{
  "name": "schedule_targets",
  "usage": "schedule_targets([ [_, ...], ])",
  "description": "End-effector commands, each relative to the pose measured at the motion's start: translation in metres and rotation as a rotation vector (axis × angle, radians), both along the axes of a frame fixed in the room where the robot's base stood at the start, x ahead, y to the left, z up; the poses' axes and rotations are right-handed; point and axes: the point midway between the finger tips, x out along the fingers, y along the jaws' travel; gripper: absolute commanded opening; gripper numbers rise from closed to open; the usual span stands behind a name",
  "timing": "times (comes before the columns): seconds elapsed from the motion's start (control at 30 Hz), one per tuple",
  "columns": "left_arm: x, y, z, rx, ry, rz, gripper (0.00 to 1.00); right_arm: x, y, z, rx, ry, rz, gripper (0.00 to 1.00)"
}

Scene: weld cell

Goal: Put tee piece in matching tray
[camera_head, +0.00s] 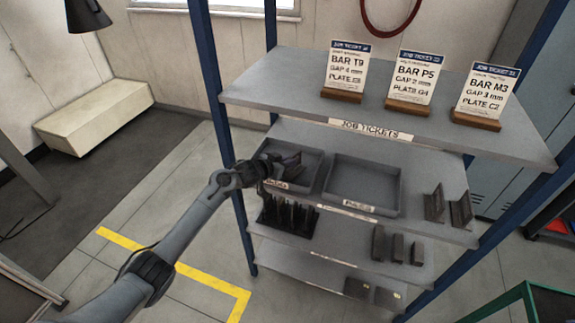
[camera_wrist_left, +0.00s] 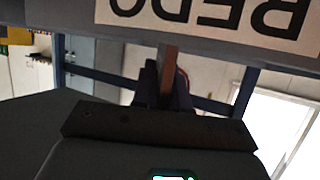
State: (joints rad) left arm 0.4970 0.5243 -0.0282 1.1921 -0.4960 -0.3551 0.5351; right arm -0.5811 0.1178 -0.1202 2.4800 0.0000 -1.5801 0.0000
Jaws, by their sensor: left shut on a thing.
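My left gripper (camera_head: 272,167) is shut on a dark tee piece (camera_head: 290,162) at the left tray (camera_head: 312,180). The piece shows over the inside of that tray; I cannot tell whether it touches the floor. In the left wrist view the fingers (camera_wrist_left: 162,90) close on a narrow brownish edge (camera_wrist_left: 168,62), and the rest of the piece is hidden. The left tray's label reads REDO, upside down in the wrist view (camera_wrist_left: 205,14). The right tray (camera_head: 362,182) is empty, its label too small to read surely. My right gripper is not in view.
Two similar dark pieces (camera_head: 434,205) stand right of the trays. A shelf above holds three job tickets (camera_head: 347,68) on wooden stands. A lower shelf holds a black rack (camera_head: 287,217) and several dark blocks (camera_head: 397,248). Blue posts (camera_head: 208,70) frame the shelves.

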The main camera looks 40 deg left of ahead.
Motion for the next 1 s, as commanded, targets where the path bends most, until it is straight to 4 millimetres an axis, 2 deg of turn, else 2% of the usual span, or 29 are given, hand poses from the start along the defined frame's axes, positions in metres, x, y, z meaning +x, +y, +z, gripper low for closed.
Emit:
schedule_targets([
  [0.5, 0.0014, 0.0008, -0.0067, 0.0, -0.01, 0.002, 0.0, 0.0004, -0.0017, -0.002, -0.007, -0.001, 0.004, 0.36],
  [0.53, 0.0002, 0.0002, -0.0104, 0.0, -0.002, 0.001, 0.18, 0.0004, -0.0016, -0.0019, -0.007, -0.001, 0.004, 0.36],
  [0.67, 0.0002, 0.0002, -0.0103, 0.0, -0.001, 0.001, 0.38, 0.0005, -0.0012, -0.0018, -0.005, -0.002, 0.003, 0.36],
  [1.0, 0.0003, 0.0003, -0.008, 0.001, -0.002, 0.001, 0.39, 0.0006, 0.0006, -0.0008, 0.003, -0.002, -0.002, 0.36],
])
